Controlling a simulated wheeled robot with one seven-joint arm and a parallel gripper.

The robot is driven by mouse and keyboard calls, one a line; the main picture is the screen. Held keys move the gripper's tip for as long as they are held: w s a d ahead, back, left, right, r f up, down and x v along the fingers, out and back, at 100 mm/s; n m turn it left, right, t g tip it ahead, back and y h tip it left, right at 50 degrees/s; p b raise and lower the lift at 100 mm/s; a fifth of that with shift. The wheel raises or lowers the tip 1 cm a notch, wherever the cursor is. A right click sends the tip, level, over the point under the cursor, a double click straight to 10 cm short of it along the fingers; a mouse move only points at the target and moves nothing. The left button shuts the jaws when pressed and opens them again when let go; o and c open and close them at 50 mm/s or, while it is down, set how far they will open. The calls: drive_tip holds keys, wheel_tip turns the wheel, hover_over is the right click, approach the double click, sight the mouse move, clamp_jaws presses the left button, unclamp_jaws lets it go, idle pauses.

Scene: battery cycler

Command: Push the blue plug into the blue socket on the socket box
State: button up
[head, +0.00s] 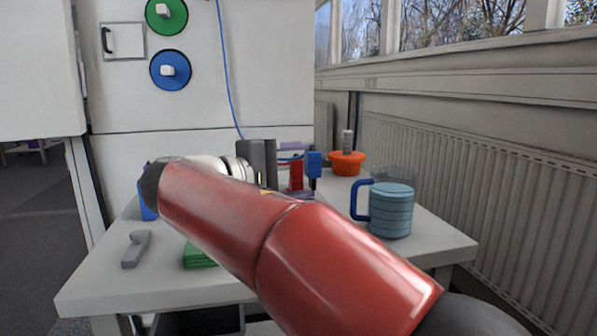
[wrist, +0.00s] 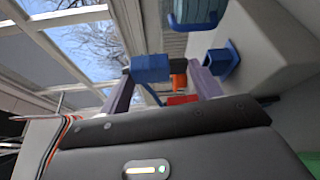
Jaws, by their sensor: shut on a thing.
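The blue plug (head: 314,160) is between the fingertips of my gripper (head: 312,172), beyond the dark gripper body in the head view. The wrist view also shows the blue plug (wrist: 151,68), close to the left finger, with a dark part beside it towards the right finger. My gripper (wrist: 163,72) is shut on it, above the table. A blue piece with a dark opening (wrist: 224,62) shows just beyond the right finger in the wrist view; I cannot tell whether it is the blue socket. I cannot make out the socket box; my arm hides part of the table.
A jug of blue liquid (head: 390,210) stands to the right of the plug. An orange bowl (head: 346,163) is behind it. A red object (head: 296,174) is close to the gripper. A grey tool (head: 136,248) and a green object (head: 199,256) lie at the front left.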

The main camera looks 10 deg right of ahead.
drive_tip(key=shift+r, duration=0.15)
drive_tip(key=shift+r+p, duration=2.25)
drive_tip(key=shift+r, duration=0.25)
